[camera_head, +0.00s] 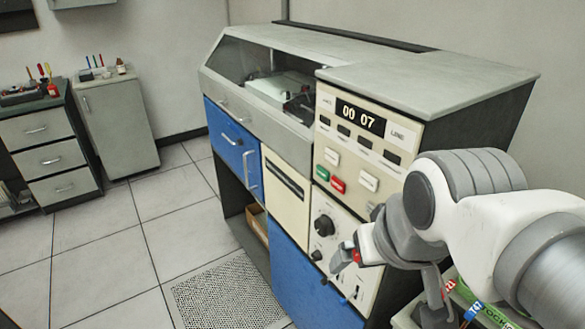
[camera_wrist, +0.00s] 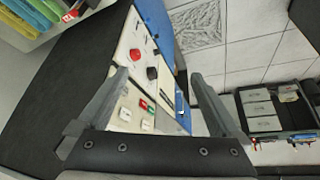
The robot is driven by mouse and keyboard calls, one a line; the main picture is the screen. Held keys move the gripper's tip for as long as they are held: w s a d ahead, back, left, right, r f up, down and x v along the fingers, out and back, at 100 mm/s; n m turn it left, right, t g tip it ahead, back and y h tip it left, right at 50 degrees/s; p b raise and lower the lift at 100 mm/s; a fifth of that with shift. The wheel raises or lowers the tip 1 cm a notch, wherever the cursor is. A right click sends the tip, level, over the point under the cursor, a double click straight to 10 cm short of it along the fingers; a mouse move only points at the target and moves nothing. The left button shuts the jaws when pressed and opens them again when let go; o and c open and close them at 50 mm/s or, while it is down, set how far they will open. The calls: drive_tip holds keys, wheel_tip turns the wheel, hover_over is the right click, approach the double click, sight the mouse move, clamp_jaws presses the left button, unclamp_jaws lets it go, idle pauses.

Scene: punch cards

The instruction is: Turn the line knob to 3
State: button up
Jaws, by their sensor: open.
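The control panel is on the cream front of the grey and blue machine (camera_head: 284,82). A large black knob (camera_head: 324,225) with a pale dial sits on the lower panel, and a smaller black knob (camera_head: 316,255) is below it. I cannot read their labels, so I cannot tell which is the line knob. In the wrist view a red knob (camera_wrist: 135,54) and a black knob (camera_wrist: 152,73) show on the panel. My gripper (camera_wrist: 157,76) is open and empty, its fingers spread in front of the panel. In the head view my arm hides the panel's lower right.
A display (camera_head: 360,117) reads 00 07. Green (camera_head: 322,172) and red (camera_head: 338,184) buttons sit above the knobs. Coloured card stacks (camera_wrist: 45,13) lie beside the machine. Drawer cabinets (camera_head: 52,157) stand at the left.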

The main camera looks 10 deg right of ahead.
drive_tip(key=w+f+n+g+h, duration=0.3)
drive_tip(key=w+f+n+g, duration=0.25)
drive_tip(key=w, duration=0.25)
drive_tip(key=n+t+h, duration=0.8)
drive_tip(key=n+h, duration=0.5)
drive_tip(key=n, duration=0.5)
approach(320, 229)
drive_tip(key=x, duration=0.9)
drive_tip(key=shift+w+a, duration=0.1)
drive_tip(key=shift+c, duration=0.3)
drive_tip(key=c, duration=1.2)
drive_tip(key=shift+c, duration=0.2)
drive_tip(key=shift+f+m, duration=0.1)
drive_tip(key=shift+m, duration=0.25)
